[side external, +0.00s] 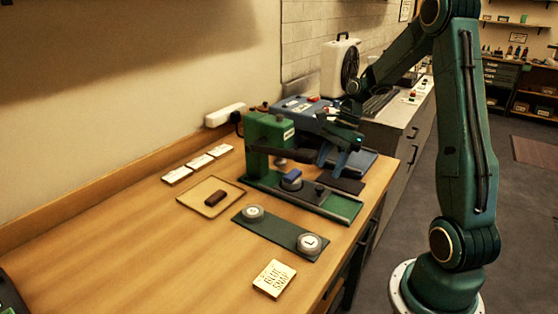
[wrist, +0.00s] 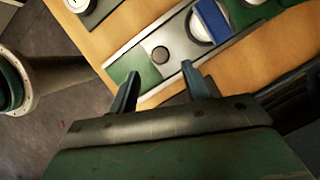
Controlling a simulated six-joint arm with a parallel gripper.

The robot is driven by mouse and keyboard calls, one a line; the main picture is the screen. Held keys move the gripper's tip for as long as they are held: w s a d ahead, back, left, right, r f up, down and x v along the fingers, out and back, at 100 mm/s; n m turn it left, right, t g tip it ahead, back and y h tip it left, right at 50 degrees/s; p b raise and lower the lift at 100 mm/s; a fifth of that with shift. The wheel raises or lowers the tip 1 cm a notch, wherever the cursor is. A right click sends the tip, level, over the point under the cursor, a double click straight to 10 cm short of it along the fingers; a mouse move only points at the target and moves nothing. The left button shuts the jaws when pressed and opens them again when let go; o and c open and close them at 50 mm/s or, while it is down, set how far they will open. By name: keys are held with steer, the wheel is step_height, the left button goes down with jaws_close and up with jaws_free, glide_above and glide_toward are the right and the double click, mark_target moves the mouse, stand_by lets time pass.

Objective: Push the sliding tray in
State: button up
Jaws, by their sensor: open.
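The sliding tray (side external: 343,207) is a green plate between silver rails at the base of a green press (side external: 270,135). It reaches out towards the table's front edge. In the wrist view the tray (wrist: 131,72) carries a dark round knob (wrist: 160,54) and a pale round die with a blue piece (wrist: 212,20) on it. The blue piece also shows in the side view (side external: 291,176). My gripper (side external: 334,165) is open and empty above the tray, beside the press. In the wrist view its fingertips (wrist: 157,70) appear near the tray's outer end; contact cannot be told.
A dark green strip (side external: 280,232) with two round dies lies in front of the press. A card reading "BLUE SNAP" (side external: 273,279) is near the front edge. A shallow tray (side external: 190,198) holds a brown piece. A blue machine (side external: 300,108) stands behind.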

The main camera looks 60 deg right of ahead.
mark_target(320, 186)
steer(key=shift+x, duration=2.8)
steer(key=shift+w, duration=0.1)
jaws_close()
